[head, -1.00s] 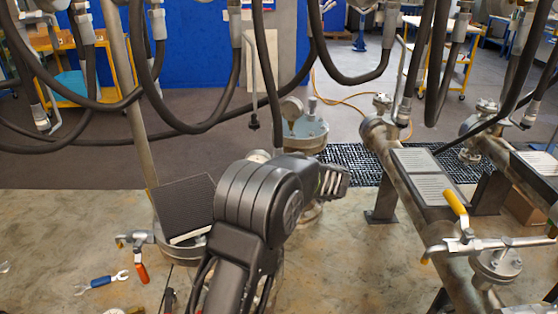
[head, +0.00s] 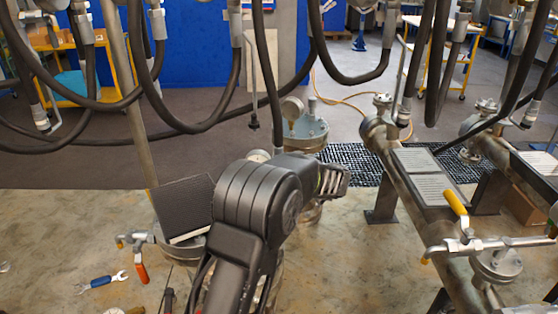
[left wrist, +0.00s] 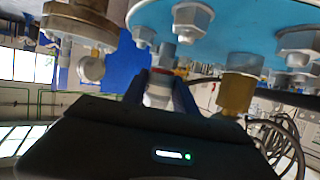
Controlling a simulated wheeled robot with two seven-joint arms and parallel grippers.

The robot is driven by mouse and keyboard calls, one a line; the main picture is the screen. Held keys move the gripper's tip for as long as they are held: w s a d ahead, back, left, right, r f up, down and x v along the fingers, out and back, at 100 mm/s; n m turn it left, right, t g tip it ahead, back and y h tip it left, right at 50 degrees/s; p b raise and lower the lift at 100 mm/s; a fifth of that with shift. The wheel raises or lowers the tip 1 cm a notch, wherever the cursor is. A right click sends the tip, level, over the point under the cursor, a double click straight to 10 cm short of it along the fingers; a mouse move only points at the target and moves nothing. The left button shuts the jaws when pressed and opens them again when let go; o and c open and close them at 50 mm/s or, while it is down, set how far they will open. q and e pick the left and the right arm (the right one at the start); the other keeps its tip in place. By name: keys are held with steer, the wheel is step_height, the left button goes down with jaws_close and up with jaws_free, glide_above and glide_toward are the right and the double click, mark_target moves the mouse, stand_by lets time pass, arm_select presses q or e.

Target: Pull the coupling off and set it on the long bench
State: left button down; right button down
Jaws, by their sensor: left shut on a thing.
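The coupling (left wrist: 158,88) is a small pale grey cylinder with a red ring in the left wrist view. It sits under a blue bolted flange (left wrist: 225,25), beside a brass fitting (left wrist: 237,93). My left gripper (left wrist: 160,98) has its two dark fingers around the coupling and is shut on it. I cannot tell if the coupling is still joined to the fitting above it. In the head view my left arm reaches up from the bottom, and its wrist hides the coupling. My right gripper is not in view. I cannot clearly pick out the long bench.
A flanged vessel (head: 303,135) stands just behind my arm. Dark hoses (head: 185,125) hang across the upper view. Long pipework with a yellow-handled valve (head: 455,202) lies to the right. Yellow-framed carts stand at the back.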

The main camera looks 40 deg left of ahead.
mark_target(282, 147)
arm_select(q)
steer(key=shift+r, duration=0.2)
steer(key=shift+r, duration=2.3)
steer(key=shift+w+r, duration=0.1)
steer(key=s+d+f+m+t+h+b, duration=0.2)
steer(key=d+f+m+t+h, duration=0.2)
steer(key=d, duration=1)
steer(key=s+d+f+m+t+h+b, duration=0.2)
steer(key=d+f+m+t+h, duration=0.2)
steer(key=d+f+m+h, duration=0.4)
steer(key=d+f+m, duration=0.1)
steer(key=d+f, duration=0.4)
steer(key=d, duration=0.1)
steer(key=shift+d+f+t+h, duration=0.25)
steer(key=shift+d+t+h, duration=0.05)
steer(key=shift+d+h, duration=0.1)
